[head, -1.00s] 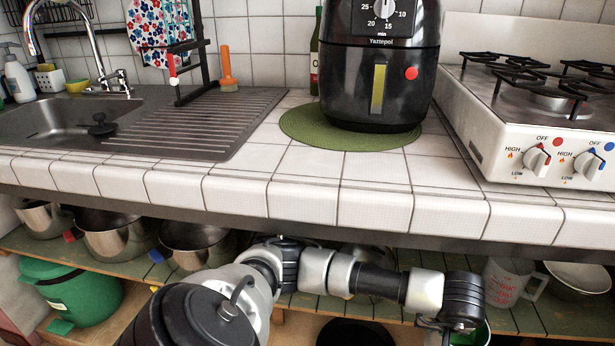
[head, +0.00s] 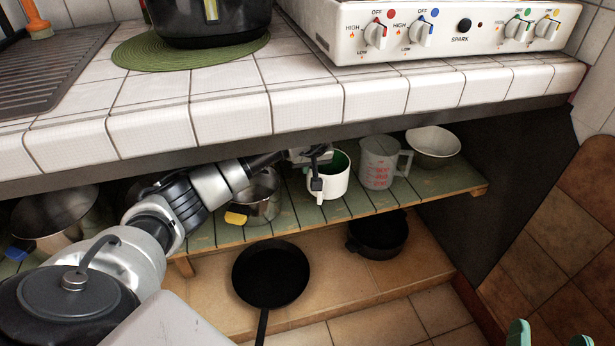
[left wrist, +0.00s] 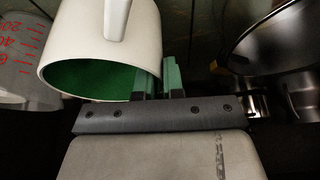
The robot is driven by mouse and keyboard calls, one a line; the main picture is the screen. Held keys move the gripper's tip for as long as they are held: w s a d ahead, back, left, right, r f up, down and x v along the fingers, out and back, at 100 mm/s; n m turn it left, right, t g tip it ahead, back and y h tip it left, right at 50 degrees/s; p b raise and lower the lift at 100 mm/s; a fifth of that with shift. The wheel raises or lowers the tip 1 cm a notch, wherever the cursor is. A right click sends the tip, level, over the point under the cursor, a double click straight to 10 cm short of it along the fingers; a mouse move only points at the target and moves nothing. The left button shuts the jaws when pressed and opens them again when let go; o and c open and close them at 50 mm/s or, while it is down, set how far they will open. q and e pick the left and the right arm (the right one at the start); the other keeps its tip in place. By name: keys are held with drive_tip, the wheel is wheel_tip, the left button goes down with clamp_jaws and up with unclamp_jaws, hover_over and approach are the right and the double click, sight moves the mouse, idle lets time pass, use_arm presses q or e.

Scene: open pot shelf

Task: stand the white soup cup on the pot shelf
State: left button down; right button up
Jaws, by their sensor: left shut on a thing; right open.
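The white soup cup (head: 341,186), green inside, is upright at the pot shelf (head: 301,208), between a steel pot and a measuring cup. I cannot tell whether its base touches the boards. My left gripper (head: 317,180) is shut on the cup's wall at the rim. In the left wrist view the cup (left wrist: 85,50) shows its green inside and handle, with the green fingertips (left wrist: 158,80) at its rim. My right gripper (head: 549,338) shows only as two green fingertips, apart and empty, at the bottom right.
The measuring cup (head: 379,165) and a pale bowl (head: 433,146) stand right of the cup. The steel pot (head: 262,200) with a yellow handle stands left. The tiled counter (head: 300,105) overhangs the shelf closely. Black pans (head: 270,272) lie below.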

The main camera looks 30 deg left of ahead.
use_arm(q)
drive_tip(key=shift+w+a, duration=0.25)
wheel_tip(320, 180, down, 3)
drive_tip(key=shift+r+b, duration=0.1)
drive_tip(key=shift+b, duration=0.6)
drive_tip(key=shift+f, duration=0.25)
use_arm(e)
drive_tip(key=shift+s+a+r+t+y, duration=0.1)
drive_tip(key=shift+s+r+t+y, duration=0.2)
drive_tip(key=shift+r+t, duration=0.45)
drive_tip(key=shift+s+r+t+y, duration=0.25)
drive_tip(key=shift+s+r+t, duration=0.05)
drive_tip(key=shift+r+t, duration=0.45)
drive_tip(key=shift+s+a+r+t+y, duration=0.1)
drive_tip(key=shift+s+r+t+y, duration=0.2)
drive_tip(key=shift+r+t, duration=0.45)
use_arm(q)
drive_tip(key=shift+f, duration=0.1)
use_arm(e)
drive_tip(key=shift+r, duration=0.1)
use_arm(q)
drive_tip(key=c, duration=1.2)
unclamp_jaws()
drive_tip(key=shift+c, duration=0.2)
use_arm(e)
drive_tip(key=shift+s, duration=0.1)
